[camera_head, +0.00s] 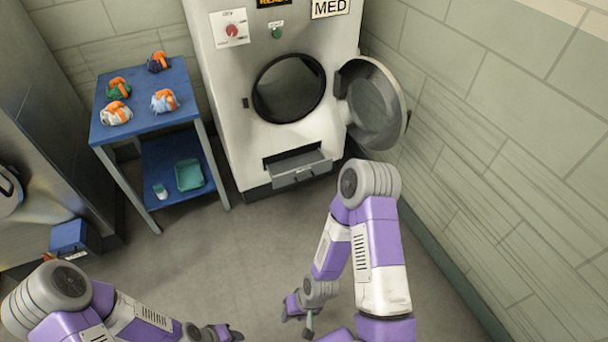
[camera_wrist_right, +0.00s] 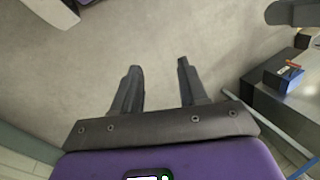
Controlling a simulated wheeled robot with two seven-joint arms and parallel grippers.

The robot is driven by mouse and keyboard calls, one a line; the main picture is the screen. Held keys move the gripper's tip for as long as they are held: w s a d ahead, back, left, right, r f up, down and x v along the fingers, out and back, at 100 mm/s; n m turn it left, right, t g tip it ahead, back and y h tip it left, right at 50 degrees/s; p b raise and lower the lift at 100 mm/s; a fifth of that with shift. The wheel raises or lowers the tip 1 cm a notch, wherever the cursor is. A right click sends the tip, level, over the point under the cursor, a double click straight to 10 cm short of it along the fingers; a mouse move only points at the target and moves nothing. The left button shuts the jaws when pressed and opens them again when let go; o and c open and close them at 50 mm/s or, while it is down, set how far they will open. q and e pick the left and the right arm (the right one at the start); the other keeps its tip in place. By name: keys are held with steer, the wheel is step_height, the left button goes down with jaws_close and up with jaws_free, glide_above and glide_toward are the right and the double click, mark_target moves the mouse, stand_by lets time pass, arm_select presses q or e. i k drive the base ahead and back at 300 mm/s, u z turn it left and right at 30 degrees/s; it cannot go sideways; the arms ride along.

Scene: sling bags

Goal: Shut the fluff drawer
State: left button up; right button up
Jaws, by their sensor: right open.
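The fluff drawer (camera_head: 300,169) is low on the front of the white dryer (camera_head: 235,90). It stands pulled out, with its dark opening showing behind its grey front. My right gripper (camera_head: 296,322) is in the lower middle of the head view, well apart from the drawer. In the right wrist view my right gripper (camera_wrist_right: 157,68) is open and empty, with bare floor between its fingers. My left gripper (camera_head: 234,334) is at the bottom edge of the head view, partly cut off, and its jaws are too unclear to read.
The dryer's round door (camera_head: 375,105) hangs open to the right. A blue table (camera_head: 130,127) at the left holds several bundles with orange bands; its lower shelf carries a teal tray (camera_head: 188,175). A block wall (camera_head: 500,130) bounds the right side. The floor (camera_head: 220,255) before the dryer is clear.

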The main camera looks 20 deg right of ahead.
mark_target(303, 168)
steer(key=z, duration=0.45)
steer(key=i, duration=1.6)
steer(key=u, duration=0.3)
